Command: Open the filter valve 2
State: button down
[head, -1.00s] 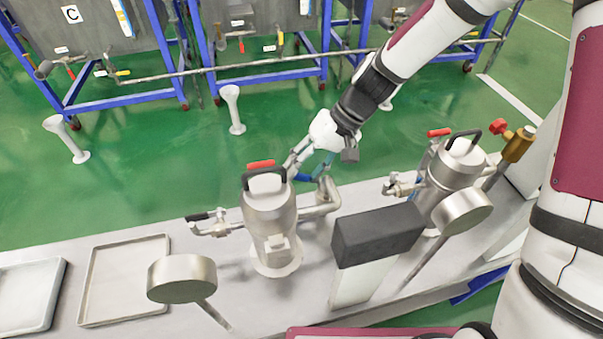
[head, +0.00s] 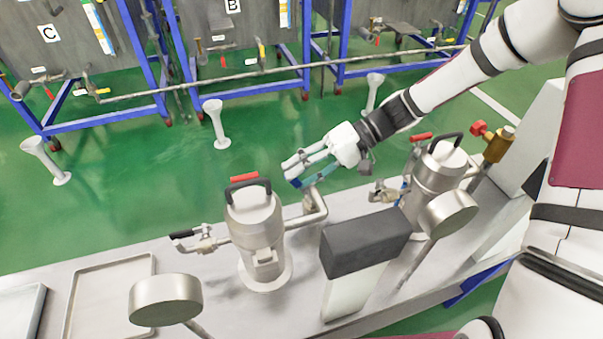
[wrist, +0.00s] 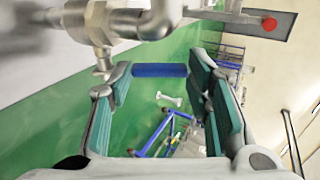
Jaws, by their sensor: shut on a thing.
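The left filter housing (head: 255,235) is a metal canister with a black top handle; it stands upright on the bench. A pipe (head: 316,208) runs from its right side toward a valve with a blue handle (head: 318,174). My gripper (head: 293,171) is behind and right of this housing, its jaws shut on the blue handle. In the wrist view the blue handle (wrist: 160,70) spans between the teal-padded fingers, beside the metal valve body (wrist: 105,25). A black-handled valve (head: 195,238) is on the housing's left. No number label is readable on the valves.
A second filter housing (head: 437,175) stands to the right, with a red-knobbed brass valve (head: 494,143). A dark box (head: 365,242) and round metal gauges (head: 166,299) stand at the front. Blue-framed tanks (head: 230,40) stand behind, across open green floor.

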dwell(0.3)
jog(key=c, duration=0.8)
grip_release()
jog(key=shift+c, duration=0.2)
jog(key=v, duration=1.2)
jog(key=shift+c, duration=0.5)
